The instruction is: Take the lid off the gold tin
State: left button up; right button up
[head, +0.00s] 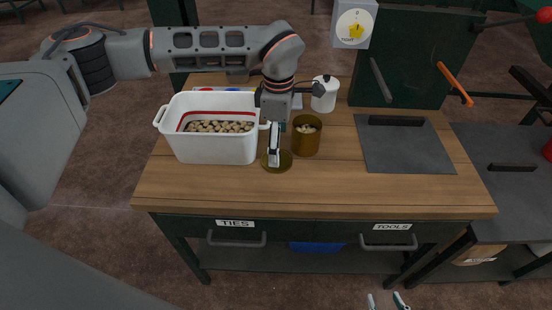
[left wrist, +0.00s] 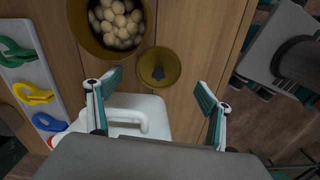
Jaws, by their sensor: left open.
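The gold tin (head: 306,142) stands on the wooden table with its top uncovered, and pale round pieces show inside. It also shows at the top of the left wrist view (left wrist: 86,42). Its gold lid (head: 284,168) lies on the table just left of the tin, apart from it; its dark knob shows in the left wrist view (left wrist: 158,66). My left gripper (head: 274,162) is above the lid, pointing down. Its fingers are spread and empty in the left wrist view (left wrist: 159,84). My right gripper (head: 386,300) shows only its fingertips, apart and empty, at the bottom edge.
A white bin (head: 215,149) of pale pieces stands close left of my left gripper. A white lidded pot (head: 325,95) is behind the tin. A dark mat (head: 405,150) lies to the right. The table's front is clear. Coloured clips (left wrist: 32,95) lie on a rack.

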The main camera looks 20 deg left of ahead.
aim_at(286, 160)
pick_arm(q)
jog(key=f, duration=0.4)
jog(key=shift+a+f, duration=0.2)
jog(key=shift+f, duration=0.1)
jog(key=c, duration=1.1)
jog(key=shift+r, duration=0.1)
